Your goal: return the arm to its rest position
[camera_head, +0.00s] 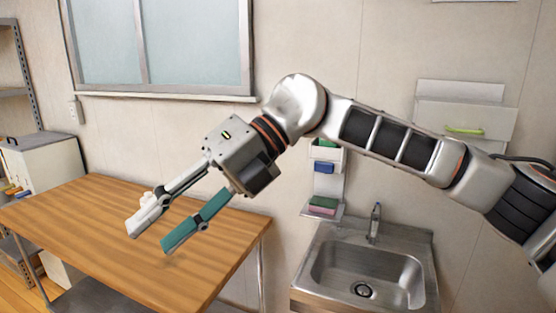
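My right arm (385,137) comes in from the right and reaches across the middle of the view. Its gripper (151,241) hangs over the wooden table (75,235), pointing down and to the left. One finger looks white and the other teal. The fingers are apart with nothing visible between them, so the gripper is open. I cannot tell its exact height above the table top. My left arm and gripper are not in view.
A steel sink (365,273) with a tap (375,222) stands right of the table, below the arm. A small wall shelf (322,212) is behind the arm. A white cabinet (45,163) and metal rack (27,75) stand left. Most of the table top looks bare.

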